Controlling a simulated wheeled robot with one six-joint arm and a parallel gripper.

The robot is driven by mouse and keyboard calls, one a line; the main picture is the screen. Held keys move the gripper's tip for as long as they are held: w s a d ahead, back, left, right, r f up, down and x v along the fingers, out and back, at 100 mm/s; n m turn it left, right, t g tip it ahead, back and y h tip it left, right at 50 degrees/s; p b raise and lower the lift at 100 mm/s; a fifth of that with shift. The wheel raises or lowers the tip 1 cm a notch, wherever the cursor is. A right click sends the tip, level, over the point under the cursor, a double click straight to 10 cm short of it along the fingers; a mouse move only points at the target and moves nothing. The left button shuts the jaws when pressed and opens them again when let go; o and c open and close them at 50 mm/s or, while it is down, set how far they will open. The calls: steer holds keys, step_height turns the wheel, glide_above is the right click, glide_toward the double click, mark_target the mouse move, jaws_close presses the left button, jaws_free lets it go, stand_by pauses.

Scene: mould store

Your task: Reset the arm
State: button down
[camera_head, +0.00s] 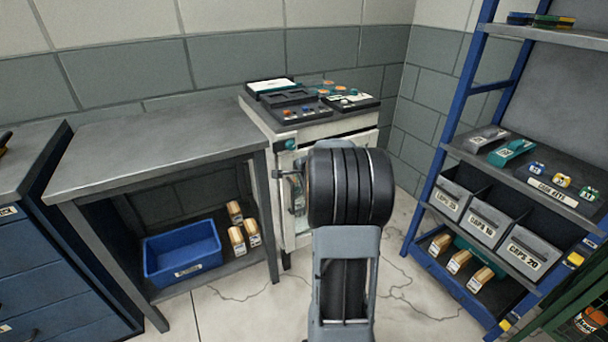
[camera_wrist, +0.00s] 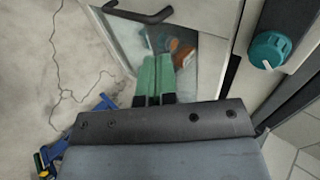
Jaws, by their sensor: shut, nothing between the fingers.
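My gripper (camera_wrist: 156,62) shows in the wrist view with its two green fingers together and nothing between them. It is in front of the window of a white cabinet's door (camera_wrist: 118,32); I cannot tell whether the fingertips touch it. In the head view my arm stands in front of the white cabinet (camera_head: 330,128) and hides the gripper.
A dark door handle (camera_wrist: 145,14) and a teal knob (camera_wrist: 270,50) are near the gripper. Black trays (camera_head: 290,112) lie on the cabinet. A grey bench (camera_head: 160,145) stands left, with a blue bin (camera_head: 183,252) below. A blue shelf rack (camera_head: 445,140) stands right.

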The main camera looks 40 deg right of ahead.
steer(key=shift+v, duration=1.35)
steer(key=s+a+r+n+g+y+p, duration=0.2)
steer(key=s+a+r+n+g+p, duration=0.15)
steer(key=s+a+n, duration=0.35)
steer(key=s+a+r+n+g+y+p, duration=0.2)
steer(key=a+n+p, duration=0.25)
steer(key=a, duration=0.45)
steer(key=s+a+r+n+h+p, duration=0.1)
steer(key=s+a+r+n+p, duration=0.3)
steer(key=a+r+p, duration=0.3)
steer(key=s+a+r+n+p, duration=0.5)
steer(key=r+p, duration=0.3)
steer(key=r, duration=0.3)
steer(key=shift+a+r+h, duration=0.35)
steer(key=shift+a+h, duration=0.05)
steer(key=shift+a, duration=0.45)
steer(key=shift+s, duration=0.1)
